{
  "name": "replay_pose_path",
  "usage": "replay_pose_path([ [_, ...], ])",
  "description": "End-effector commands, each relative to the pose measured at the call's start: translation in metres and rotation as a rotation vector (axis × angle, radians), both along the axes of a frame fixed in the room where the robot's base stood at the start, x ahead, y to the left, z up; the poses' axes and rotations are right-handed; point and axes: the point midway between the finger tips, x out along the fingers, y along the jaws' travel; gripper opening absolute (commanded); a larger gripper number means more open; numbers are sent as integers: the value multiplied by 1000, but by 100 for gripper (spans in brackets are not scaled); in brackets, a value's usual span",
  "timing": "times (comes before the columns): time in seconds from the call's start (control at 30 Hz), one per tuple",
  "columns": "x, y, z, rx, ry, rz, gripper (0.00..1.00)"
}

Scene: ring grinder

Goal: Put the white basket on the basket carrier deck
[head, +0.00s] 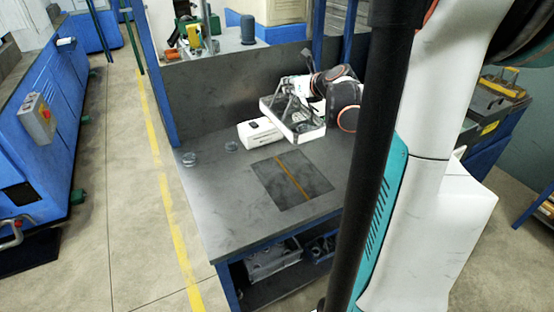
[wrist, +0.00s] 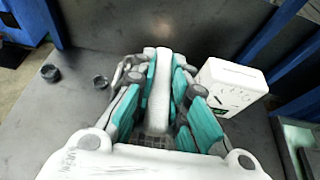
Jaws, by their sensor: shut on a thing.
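The fingers hide much of the basket. Whether its underside touches the bench is not clear. I cannot tell for sure which surface is the basket carrier deck.
Two small dark round pieces (head: 189,158) (head: 231,146) lie at left. A dark, yellow-striped mat (head: 275,185) lies clear in front. Blue posts (head: 156,75) edge the bench (head: 225,215).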

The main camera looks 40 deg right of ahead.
Motion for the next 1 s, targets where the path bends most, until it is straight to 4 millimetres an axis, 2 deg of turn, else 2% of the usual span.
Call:
replay_pose_path([
  [0.07, -3, -6, 0, 1, 0, -9, 0],
  [0.17, -3, -8, -11, 0, 0, -11, 0],
  [0.7, -3, -7, -135, 0, -1, -11, 0],
  [0.8, -3, -7, -148, 0, -1, -11, 0],
  [1.0, -3, -7, -158, 0, -1, -10, 0],
])
